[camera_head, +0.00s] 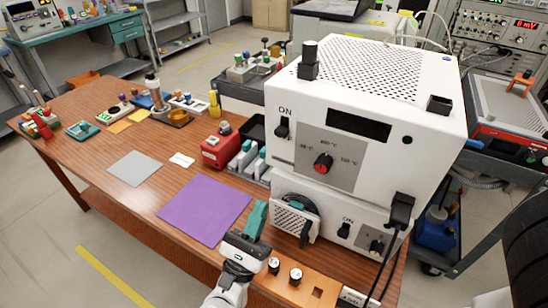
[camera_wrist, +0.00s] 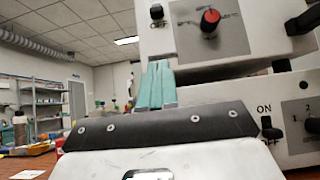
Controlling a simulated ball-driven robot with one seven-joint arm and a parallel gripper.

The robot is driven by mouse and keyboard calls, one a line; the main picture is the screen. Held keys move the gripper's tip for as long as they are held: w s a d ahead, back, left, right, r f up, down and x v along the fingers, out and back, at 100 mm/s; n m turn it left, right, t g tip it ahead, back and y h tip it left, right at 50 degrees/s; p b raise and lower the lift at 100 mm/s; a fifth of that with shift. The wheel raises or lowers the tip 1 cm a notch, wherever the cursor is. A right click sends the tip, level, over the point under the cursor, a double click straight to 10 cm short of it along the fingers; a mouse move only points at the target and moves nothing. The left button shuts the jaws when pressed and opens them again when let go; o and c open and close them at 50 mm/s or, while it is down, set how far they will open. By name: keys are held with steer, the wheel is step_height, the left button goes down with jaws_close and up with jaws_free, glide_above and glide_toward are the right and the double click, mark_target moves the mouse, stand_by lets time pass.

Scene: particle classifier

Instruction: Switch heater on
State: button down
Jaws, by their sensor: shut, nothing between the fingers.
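The heater appears to be the white upper box (camera_head: 380,95), with temperature marks around a red-tipped knob (camera_head: 323,163) and a dark display (camera_head: 358,124). Its black switch (camera_head: 283,128) sits under an "ON" label at the front left. In the wrist view the switch (camera_wrist: 157,12) and knob (camera_wrist: 211,17) show at the top. My gripper (camera_head: 258,215) has teal fingers, shut and empty, below and left of the heater's front. In the wrist view the fingers (camera_wrist: 156,86) point up toward the switch, apart from it in the head view.
A lower white unit (camera_head: 325,221) with another ON switch (camera_head: 344,230) and a round fan-like part (camera_head: 296,215) stands under the heater. A purple mat (camera_head: 205,209), a red box (camera_head: 220,147) and an orange block with knobs (camera_head: 300,283) are nearby on the table. The table's left front is fairly clear.

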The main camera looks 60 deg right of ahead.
mark_target(279, 133)
steer(key=p+x, duration=0.4)
steer(key=x, duration=0.5)
steer(key=shift+r, duration=0.3)
steer(key=r+p, duration=0.1)
steer(key=r, duration=0.1)
steer(key=r+p, duration=0.1)
steer(key=r, duration=0.1)
steer(key=shift+d+p, duration=0.35)
steer(key=shift+r, duration=0.1)
steer(key=shift+r, duration=1.4)
steer(key=shift+f+b, duration=0.1)
steer(key=shift+b, duration=0.2)
